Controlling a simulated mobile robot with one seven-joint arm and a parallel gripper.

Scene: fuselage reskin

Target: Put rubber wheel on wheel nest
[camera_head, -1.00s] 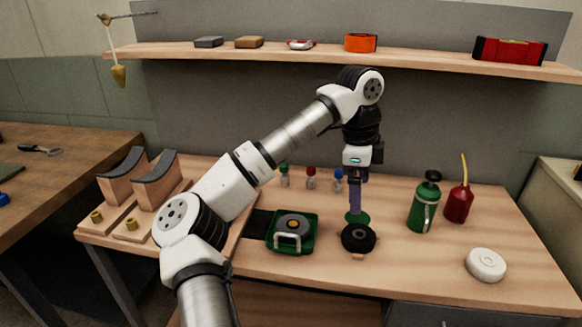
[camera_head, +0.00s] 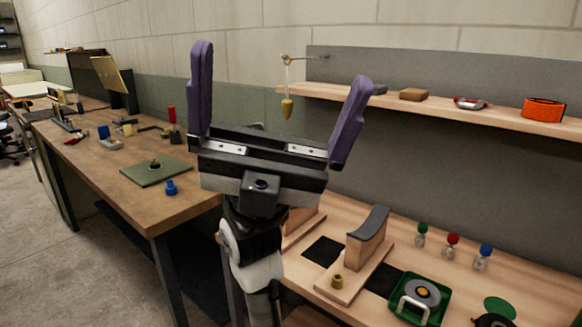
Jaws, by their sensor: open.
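My gripper (camera_head: 281,63) is raised close to the camera, its two purple fingers pointing up and spread wide, with nothing between them. A black round piece (camera_head: 494,321), which looks like the rubber wheel, lies on the light wood bench at the bottom right. The frame edge cuts off most of it, and what lies under it cannot be told. A flat green disc (camera_head: 500,306) lies just behind it. I cannot clearly pick out the wheel nest. My gripper is well to the left of the wheel and above the benches, touching neither.
A green tray (camera_head: 443,305) holds a grey round part and a pale handle. A wooden cradle (camera_head: 362,258) and several small bottles (camera_head: 452,245) stand on the bench. A shelf (camera_head: 450,112) runs above. A brown bench (camera_head: 130,200) with a green mat (camera_head: 140,175) is at left.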

